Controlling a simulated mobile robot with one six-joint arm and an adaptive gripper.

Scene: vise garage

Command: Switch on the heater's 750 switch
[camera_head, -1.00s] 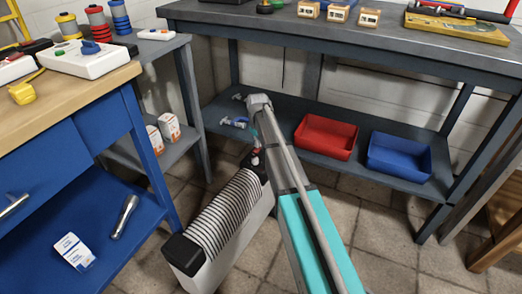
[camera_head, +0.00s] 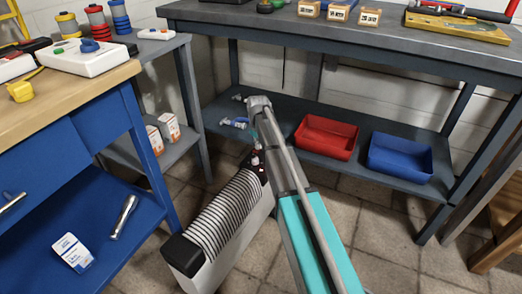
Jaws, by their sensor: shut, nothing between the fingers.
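The heater (camera_head: 225,215) stands on the tiled floor, a long white body with dark ribbed slats on top and black end caps. Its near end points to the lower left. At its far end a small dark red switch area (camera_head: 257,161) shows beside my arm; I cannot read any labels or tell a switch position. My gripper (camera_head: 254,146) is shut and empty, small and partly hidden by my arm, close above the far end of the heater. I cannot tell whether it touches a switch.
A red bin (camera_head: 326,136) and a blue bin (camera_head: 400,157) sit on the low shelf (camera_head: 365,142) of the grey workbench behind. The blue bench (camera_head: 100,205) with a flashlight (camera_head: 124,216) stands left. Open floor lies to the right.

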